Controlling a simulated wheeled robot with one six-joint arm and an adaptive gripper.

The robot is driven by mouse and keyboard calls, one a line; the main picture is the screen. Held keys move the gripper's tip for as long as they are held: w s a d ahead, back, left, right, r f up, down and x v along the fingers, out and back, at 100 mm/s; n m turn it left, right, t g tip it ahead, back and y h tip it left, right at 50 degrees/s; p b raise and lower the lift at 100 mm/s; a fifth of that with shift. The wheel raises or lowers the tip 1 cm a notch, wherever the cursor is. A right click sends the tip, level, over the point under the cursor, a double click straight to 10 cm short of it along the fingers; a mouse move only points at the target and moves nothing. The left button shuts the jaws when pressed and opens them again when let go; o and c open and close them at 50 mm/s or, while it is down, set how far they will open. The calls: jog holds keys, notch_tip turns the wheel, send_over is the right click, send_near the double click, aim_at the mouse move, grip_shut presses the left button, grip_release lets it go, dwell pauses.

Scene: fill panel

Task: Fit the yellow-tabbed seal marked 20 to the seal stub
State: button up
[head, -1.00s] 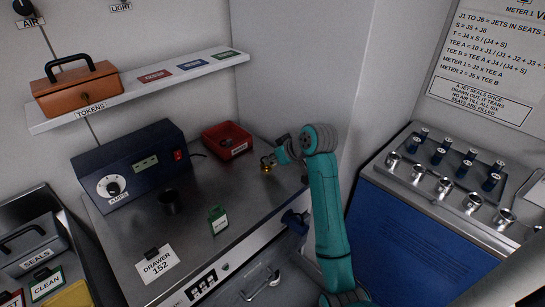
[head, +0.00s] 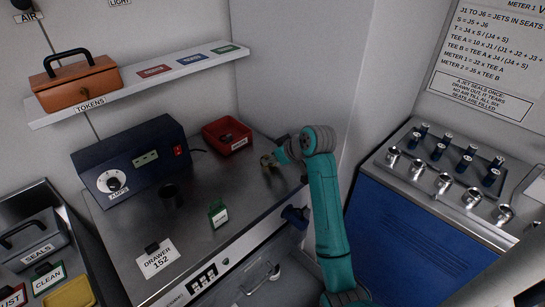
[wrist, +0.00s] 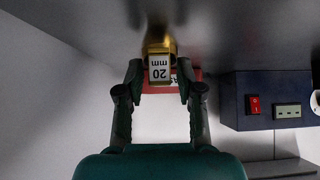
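The yellow-tabbed seal (wrist: 160,68) shows in the wrist view with a white label reading 20 mm, upside down. It sits between the fingertips of my gripper (wrist: 160,80), which appear closed on its sides. In the head view my gripper (head: 268,161) is low over the right part of the metal bench, pointing left, and the seal is too small to read there. No part is clearly labelled as the seal stub. A dark blue round fitting (head: 295,216) projects from the bench's front right, and a dark cup-like piece (head: 170,198) stands on the bench.
A red tray (head: 227,137) and a blue AMPS box (head: 133,160) stand at the bench's back. A wall rises close right of the bench.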

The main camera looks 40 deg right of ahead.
dwell(0.3)
jog(key=v, duration=1.2)
jog(key=shift+s, duration=0.1)
dwell(0.3)
